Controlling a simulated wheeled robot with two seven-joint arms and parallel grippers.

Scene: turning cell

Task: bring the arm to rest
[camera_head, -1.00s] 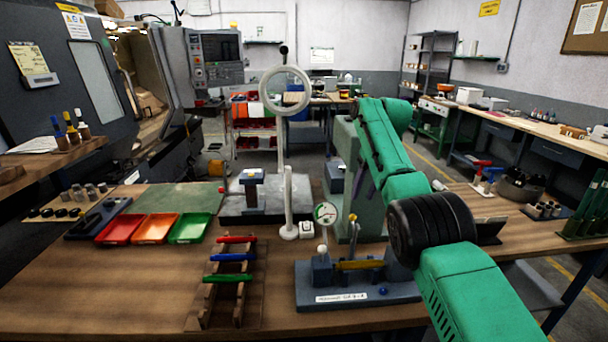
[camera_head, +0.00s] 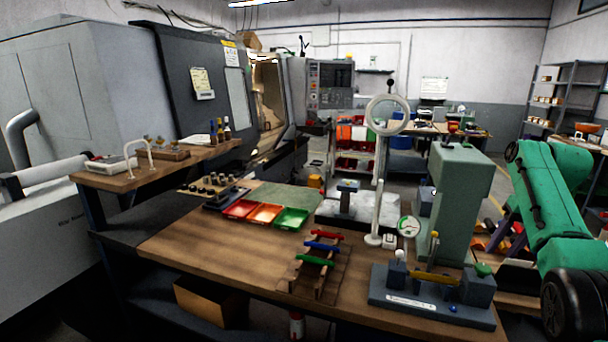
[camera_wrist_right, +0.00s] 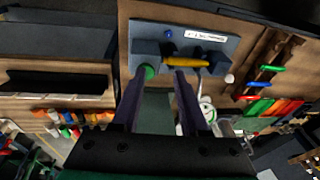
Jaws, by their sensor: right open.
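My right arm (camera_head: 555,205), green with a black joint, stands at the right edge of the head view. My right gripper (camera_wrist_right: 160,78) shows in the right wrist view with two dark purple fingers apart and nothing between them. In that view the fingers overlap the edge of the blue-grey gauge fixture (camera_wrist_right: 190,42); I cannot tell the gap in depth. The fixture also shows in the head view (camera_head: 430,312), on the bench left of my arm. It carries a yellow pin (camera_head: 436,278) between its blocks and a green knob (camera_head: 483,270). My left gripper is out of view.
On the wooden bench (camera_head: 190,245) stand a rack with red, blue and green rods (camera_head: 318,263), red, orange and green trays (camera_head: 265,213), a ring on a post (camera_head: 387,115) and a grey-green column (camera_head: 456,205). A lathe (camera_head: 190,85) stands behind at left.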

